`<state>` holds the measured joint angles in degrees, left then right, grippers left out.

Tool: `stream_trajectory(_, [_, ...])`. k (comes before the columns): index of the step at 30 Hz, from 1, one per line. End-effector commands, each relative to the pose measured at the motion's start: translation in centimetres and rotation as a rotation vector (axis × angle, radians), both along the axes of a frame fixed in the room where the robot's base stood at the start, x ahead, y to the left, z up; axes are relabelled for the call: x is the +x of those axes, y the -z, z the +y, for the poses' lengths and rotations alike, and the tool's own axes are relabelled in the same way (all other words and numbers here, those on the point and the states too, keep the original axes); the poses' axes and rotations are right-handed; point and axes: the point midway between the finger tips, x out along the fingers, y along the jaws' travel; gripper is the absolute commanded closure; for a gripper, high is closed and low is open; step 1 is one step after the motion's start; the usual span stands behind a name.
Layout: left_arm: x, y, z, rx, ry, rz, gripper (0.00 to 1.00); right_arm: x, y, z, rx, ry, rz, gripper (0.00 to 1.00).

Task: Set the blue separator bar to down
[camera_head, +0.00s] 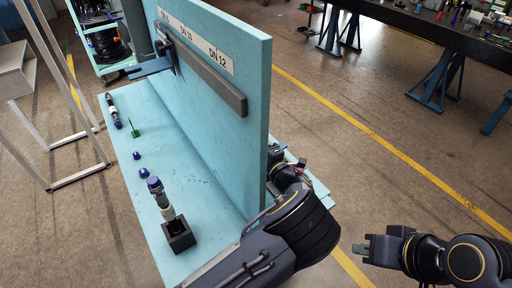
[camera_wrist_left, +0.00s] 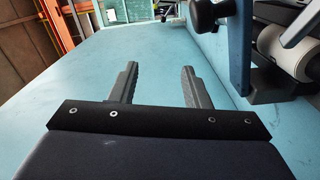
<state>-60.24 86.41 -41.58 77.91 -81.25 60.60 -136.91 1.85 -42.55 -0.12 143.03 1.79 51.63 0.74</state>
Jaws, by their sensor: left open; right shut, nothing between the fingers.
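My left gripper (camera_wrist_left: 158,80) is open and empty over a light blue surface, apart from that part. In the head view its fingers are hidden behind the panel. My right gripper (camera_head: 364,248) is shut and empty, right of the bench, over the floor.
A grey rail (camera_head: 208,75) and DN labels are on the panel. On the bench (camera_head: 140,180) stand a black block (camera_head: 179,236) with a hose fitting, blue caps and a green piece. A white roller (camera_wrist_left: 296,48) is at right in the wrist view.

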Motion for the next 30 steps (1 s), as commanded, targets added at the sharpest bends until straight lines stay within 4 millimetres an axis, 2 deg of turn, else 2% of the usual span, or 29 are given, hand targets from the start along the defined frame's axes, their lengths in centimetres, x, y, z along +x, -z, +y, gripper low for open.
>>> stream_trajectory(5, [-0.8, 0.1, -0.5, 0.0, 0.001, 0.0, 0.57, 0.0, 0.3, 0.0, 0.0, 0.0, 0.0, 1.0])
stream_trajectory(12, [-4.1, 0.2, -2.9, -0.001, 0.004, -0.001, 0.57, 0.0, 1.4, 0.0, 0.0, 0.0, 0.0, 1.0])
stream_trajectory(18, [-6.1, 0.1, -4.1, -0.001, 0.002, 0.0, 0.57, 0.0, 1.8, 0.0, 0.0, 0.0, 0.0, 1.0])
stream_trajectory(30, [-6.5, 0.0, -4.4, 0.0, 0.001, 0.0, 0.57, 0.0, 1.8, 0.0, 0.0, 0.0, 0.0, 1.0])
